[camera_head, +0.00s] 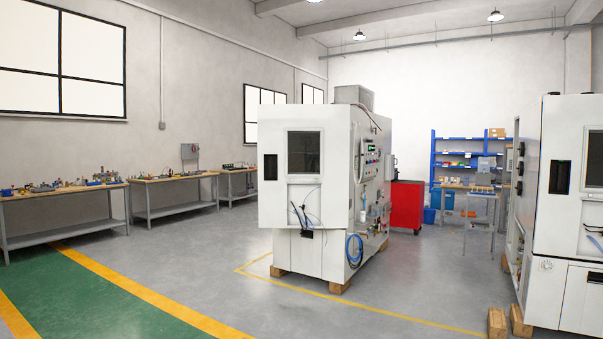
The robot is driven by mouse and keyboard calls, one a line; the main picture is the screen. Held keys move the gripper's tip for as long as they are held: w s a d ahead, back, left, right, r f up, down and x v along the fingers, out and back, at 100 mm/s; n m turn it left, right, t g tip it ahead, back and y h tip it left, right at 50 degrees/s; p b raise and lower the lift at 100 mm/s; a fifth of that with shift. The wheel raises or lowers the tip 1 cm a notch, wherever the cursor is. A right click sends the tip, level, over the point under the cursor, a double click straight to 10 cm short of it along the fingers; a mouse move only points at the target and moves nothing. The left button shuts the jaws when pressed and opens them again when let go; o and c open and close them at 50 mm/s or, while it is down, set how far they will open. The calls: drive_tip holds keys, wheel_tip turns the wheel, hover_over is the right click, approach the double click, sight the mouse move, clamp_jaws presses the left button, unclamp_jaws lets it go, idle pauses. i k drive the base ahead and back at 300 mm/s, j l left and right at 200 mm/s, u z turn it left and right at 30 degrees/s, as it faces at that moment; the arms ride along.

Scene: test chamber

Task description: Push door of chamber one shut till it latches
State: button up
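A white test chamber (340,250) stands on wooden blocks in the middle of the view. Its upper front door (305,193) has a dark square window (305,152) and a dark handle or latch plate (270,167) at the left. The door's left edge juts out past the narrower lower cabinet; I cannot tell whether it is ajar or latched. A second white chamber (567,215) is partly cut off at the right edge. No readable label shows which one is chamber one. My gripper is not in view.
Cables and a blue hose (354,250) hang on the middle chamber. A red cabinet (407,205) stands behind it. Workbenches (65,193) line the left wall. A wooden block (497,322) lies near the right chamber. Grey floor (190,262) in front is clear, with a yellow-edged green lane.

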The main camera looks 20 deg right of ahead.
sight(303, 202)
drive_tip(key=i+z, duration=0.1)
drive_tip(key=z, duration=0.35)
drive_tip(key=i, duration=5.55)
drive_tip(key=i+u, duration=0.1)
drive_tip(key=i, duration=0.45)
drive_tip(key=i+l+u, duration=0.1)
drive_tip(key=i, duration=0.5)
drive_tip(key=i+l+u, duration=0.15)
drive_tip(key=i, duration=0.4)
